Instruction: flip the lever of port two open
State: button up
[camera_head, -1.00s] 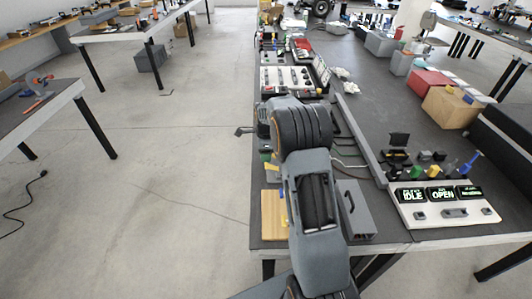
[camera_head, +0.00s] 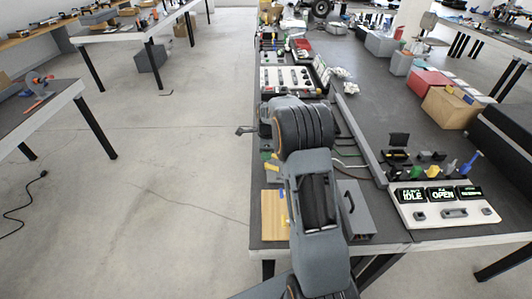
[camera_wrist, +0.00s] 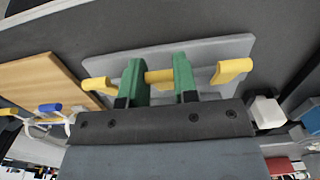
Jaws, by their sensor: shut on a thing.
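In the wrist view a grey panel (camera_wrist: 205,52) carries three yellow levers in a row: a left one (camera_wrist: 98,86), a middle one (camera_wrist: 159,76) and a right one (camera_wrist: 232,70). My gripper (camera_wrist: 158,72) has green fingers, one on each side of the middle lever, and is shut on it. No port labels are readable, so I cannot confirm the numbering. The lever's base is partly hidden by my gripper's body. In the head view my own arm hides most of the panel and the gripper.
A wooden board (camera_wrist: 42,82) lies left of the panel, and it also shows in the head view (camera_head: 273,215). A grey box with a handle (camera_head: 357,210) stands right of my arm. A display panel (camera_head: 443,210) sits at the table's right front.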

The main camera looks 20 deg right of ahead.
jog(key=shift+s+d+r+t+y, duration=0.1)
jog(key=shift+d+r+t+y, duration=0.3)
jog(key=shift+y, duration=0.5)
jog(key=y, duration=0.2)
jog(key=d+r+t+y, duration=0.1)
jog(key=shift+s, duration=0.25)
jog(key=shift+s+d+r+t+y, duration=0.15)
jog(key=shift+d+t+y, duration=0.2)
jog(key=shift+y, duration=0.5)
jog(key=shift+s+d+r+t+y, duration=0.1)
jog(key=shift+d+t+y, duration=0.25)
jog(key=shift+y, duration=0.45)
jog(key=shift+s+d+r+t+y, duration=0.15)
jog(key=shift+d+t+y, duration=0.2)
jog(key=shift+y, duration=0.5)
jog(key=o, duration=0.9)
jog(key=v, duration=1.3)
jog(key=shift+s+d+r, duration=0.1)
jog(key=shift+s+d, duration=0.15)
jog(key=shift+d, duration=0.05)
